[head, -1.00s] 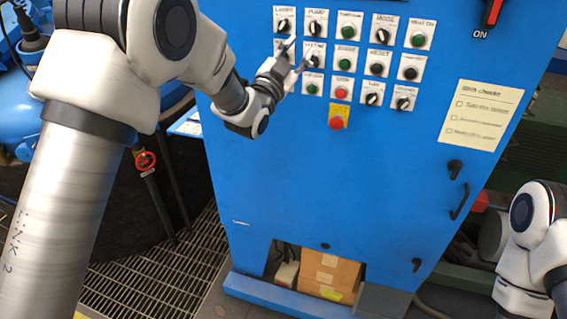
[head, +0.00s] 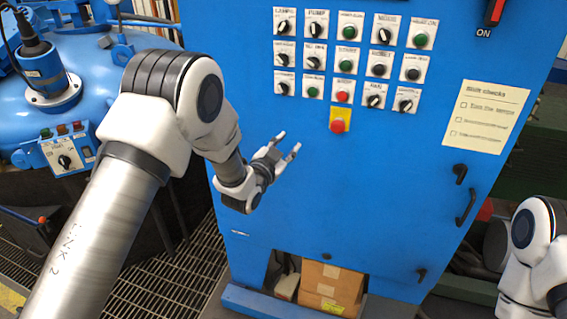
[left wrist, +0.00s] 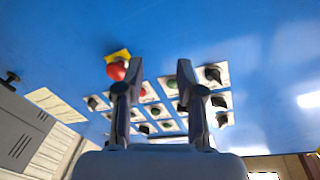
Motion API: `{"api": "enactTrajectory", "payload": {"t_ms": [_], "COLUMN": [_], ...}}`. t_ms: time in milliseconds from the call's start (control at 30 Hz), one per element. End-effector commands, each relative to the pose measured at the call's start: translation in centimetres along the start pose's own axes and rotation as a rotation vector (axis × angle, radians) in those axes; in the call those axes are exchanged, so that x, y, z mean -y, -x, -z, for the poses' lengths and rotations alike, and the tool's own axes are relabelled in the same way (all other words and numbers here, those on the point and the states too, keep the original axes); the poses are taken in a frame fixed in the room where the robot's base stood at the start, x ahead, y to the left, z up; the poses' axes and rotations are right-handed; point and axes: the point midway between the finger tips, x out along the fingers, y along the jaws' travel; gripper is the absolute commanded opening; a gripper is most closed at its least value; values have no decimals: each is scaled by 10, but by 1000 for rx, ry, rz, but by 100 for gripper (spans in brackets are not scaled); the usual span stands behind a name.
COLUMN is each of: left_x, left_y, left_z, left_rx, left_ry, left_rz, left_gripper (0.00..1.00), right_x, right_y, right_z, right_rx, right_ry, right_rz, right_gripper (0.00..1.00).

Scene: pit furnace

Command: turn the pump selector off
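The pump selector (head: 316,30) is a black rotary knob on a white plate labelled PUMP, second from the left in the top row of the blue cabinet's panel. Its knob looks tilted, but its small marks are too small to read. My left gripper (head: 288,142) is open and empty, below and left of the button rows, with nothing between its fingers. In the left wrist view its two fingers (left wrist: 155,75) stand apart in front of the panel. I cannot tell the pump selector apart there. My right arm shows at the lower right; its gripper is out of view.
Several other knobs and buttons surround the selector, with a red emergency stop (head: 338,126) on yellow below them. A red-handled switch (head: 495,12) is at the upper right. A checklist (head: 484,116) and black handles (head: 466,205) are on the cabinet. A blue vessel (head: 105,75) stands left.

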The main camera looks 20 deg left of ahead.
Motion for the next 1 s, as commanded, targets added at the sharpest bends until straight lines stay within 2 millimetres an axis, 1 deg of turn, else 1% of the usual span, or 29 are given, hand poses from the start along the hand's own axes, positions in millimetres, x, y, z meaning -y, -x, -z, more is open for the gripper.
{"api": "enactTrajectory", "payload": {"t_ms": [33,100,267,767,867,933,1000], "left_x": [-5,-10,-15,-16,-14,-10,-6], "left_y": [3,6,11,12,12,15,23], "left_z": [-11,-22,-35,-36,-34,-35,-37], "left_rx": [17,36,61,64,55,51,52], "left_ry": [5,9,16,25,86,174,293], "left_rz": [-5,-12,-19,-20,-10,18,58], "left_gripper": [38,38,38,38,38,38,38], "right_x": [0,0,0,0,0,0,0], "right_y": [-3,-5,-6,-6,-6,-6,-6], "right_z": [0,0,0,0,0,0,0], "right_rx": [0,0,0,0,0,0,1], "right_ry": [0,0,0,0,0,0,0], "right_rz": [0,0,0,0,0,0,0], "right_gripper": [0,0,0,0,0,0,0]}}
